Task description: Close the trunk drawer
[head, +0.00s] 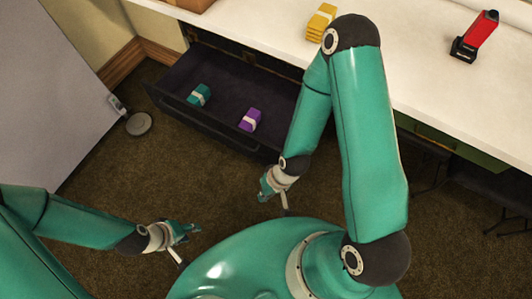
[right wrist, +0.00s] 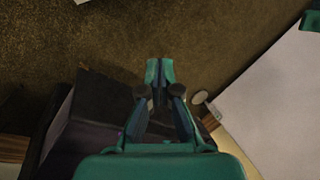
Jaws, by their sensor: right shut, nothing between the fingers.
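The trunk drawer (head: 165,97) is pulled out from under the white counter, its dark front facing the floor area near me. A teal banded bundle (head: 199,95) and a purple banded bundle (head: 250,119) lie inside it. My right gripper (head: 266,188) is shut and empty, in front of the drawer near its right end in the head view. In the right wrist view its fingers (right wrist: 157,72) are together, with part of the dark drawer (right wrist: 90,110) at lower left. My left gripper (head: 193,229) is low over the carpet, apart from the drawer; its finger opening is unclear.
The white counter (head: 430,80) carries a yellow banded stack (head: 320,22) and a red and black device (head: 474,38). A grey panel (head: 50,90) stands at left, with a round grey disc (head: 139,124) beside it. Carpet (head: 120,185) before the drawer is clear.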

